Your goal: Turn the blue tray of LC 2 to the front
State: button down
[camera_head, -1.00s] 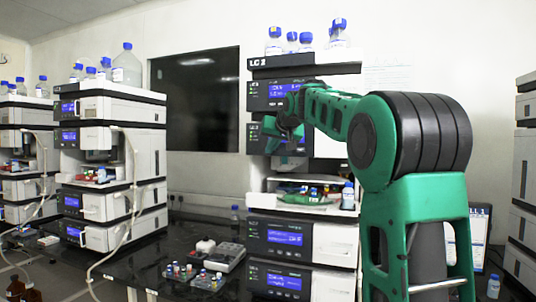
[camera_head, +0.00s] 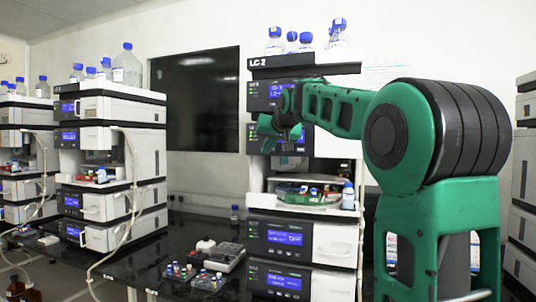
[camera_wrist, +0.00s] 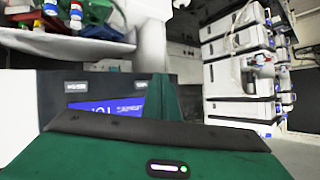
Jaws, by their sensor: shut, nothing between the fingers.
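The LC 2 stack (camera_head: 262,62) stands in the middle of the head view. Its open bay (camera_head: 262,203) holds a carousel with a green tray (camera_head: 288,194), red parts and blue-capped vials. The bay's contents also show at the top left of the wrist view, with a green part (camera_wrist: 96,10). My gripper (camera_head: 280,132) is shut and empty, in front of the stack and above the bay in the head view. In the wrist view my gripper (camera_wrist: 168,118) is in front of a module with a lit display (camera_wrist: 112,107).
A white-capped bottle stand is not clear, but a blue-capped bottle (camera_head: 348,196) stands at the bay's right side. Bottles (camera_head: 305,40) stand on top of the stack. Vial racks (camera_head: 180,271) and a grey device (camera_head: 222,256) lie on the black bench. Another stack (camera_head: 110,160) stands left.

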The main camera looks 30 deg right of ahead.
jog(key=shift+s+a, duration=0.8)
jog(key=shift+a, duration=0.25)
dwell(4.6)
jog(key=s+a+f+g+y, duration=0.1)
jog(key=s+f+g, duration=0.3)
jog(key=s+f, duration=1)
jog(key=s+a+f+g+y, duration=0.1)
jog(key=s+a+f+g, duration=0.2)
jog(key=s+f, duration=1.1)
jog(key=s+a+f+g+y, duration=0.1)
jog(key=s+a+f+g, duration=0.2)
jog(key=s+f, duration=1.1)
jog(key=shift+s+m+g, duration=0.4)
jog(key=shift+s+g, duration=0.7)
jog(key=shift+s, duration=0.15)
jog(key=shift+r, duration=0.1)
jog(key=shift+w+f, duration=0.25)
jog(key=shift+w, duration=0.4)
